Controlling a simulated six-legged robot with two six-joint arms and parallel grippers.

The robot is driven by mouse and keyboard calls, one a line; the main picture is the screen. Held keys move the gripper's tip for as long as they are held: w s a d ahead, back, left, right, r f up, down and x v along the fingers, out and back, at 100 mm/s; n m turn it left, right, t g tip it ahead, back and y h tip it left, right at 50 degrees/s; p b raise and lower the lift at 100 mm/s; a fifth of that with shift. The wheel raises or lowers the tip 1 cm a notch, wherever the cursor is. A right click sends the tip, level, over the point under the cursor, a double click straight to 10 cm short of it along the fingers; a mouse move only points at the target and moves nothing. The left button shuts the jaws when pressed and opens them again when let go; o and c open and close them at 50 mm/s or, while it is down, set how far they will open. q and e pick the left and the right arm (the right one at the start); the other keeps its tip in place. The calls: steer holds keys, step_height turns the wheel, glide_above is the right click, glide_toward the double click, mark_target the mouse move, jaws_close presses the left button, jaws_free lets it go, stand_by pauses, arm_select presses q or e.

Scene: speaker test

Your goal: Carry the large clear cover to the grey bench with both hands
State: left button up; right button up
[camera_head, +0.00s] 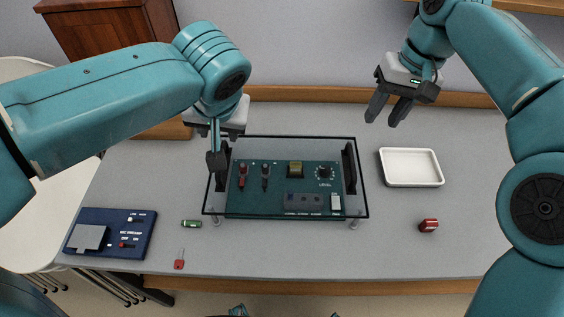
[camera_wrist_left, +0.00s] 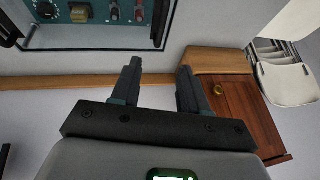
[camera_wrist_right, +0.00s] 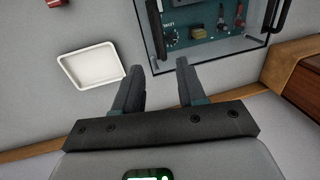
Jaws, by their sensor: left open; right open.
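The large clear cover (camera_head: 287,137) has dark edges and a black upright handle at each end. It stands over a green control panel (camera_head: 270,200) on the grey bench (camera_head: 400,240). The cover also shows in the right wrist view (camera_wrist_right: 225,52) and partly in the left wrist view (camera_wrist_left: 95,49). My left gripper (camera_head: 217,160) shows edge-on in front of the cover's left handle; contact cannot be told. Its fingers are open and empty in the left wrist view. My right gripper (camera_head: 382,118) is open and empty, above and beyond the cover's right end, apart from its right handle (camera_head: 349,168).
A white tray (camera_head: 411,185) and a red cylinder (camera_head: 428,225) lie right of the cover. A blue preamp board (camera_head: 112,231), a green cylinder (camera_head: 191,224) and a red key (camera_head: 179,264) lie to the left and front. A wooden cabinet (camera_head: 95,30) stands behind.

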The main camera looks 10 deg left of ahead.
mark_target(353, 162)
arm_select(q)
steer(key=x, duration=1.6)
steer(key=shift+a+f, duration=0.15)
steer(key=shift+f, duration=0.1)
arm_select(e)
steer(key=a+f, duration=0.1)
steer(key=f, duration=0.4)
steer(key=a+f, duration=0.1)
steer(key=f, duration=0.4)
steer(key=a+f, duration=0.1)
steer(key=f, duration=0.5)
steer(key=shift+s+a+f, duration=0.1)
steer(key=shift+s, duration=0.05)
arm_select(q)
jaws_close()
arm_select(e)
jaws_close()
arm_select(q)
steer(key=shift+r, duration=0.1)
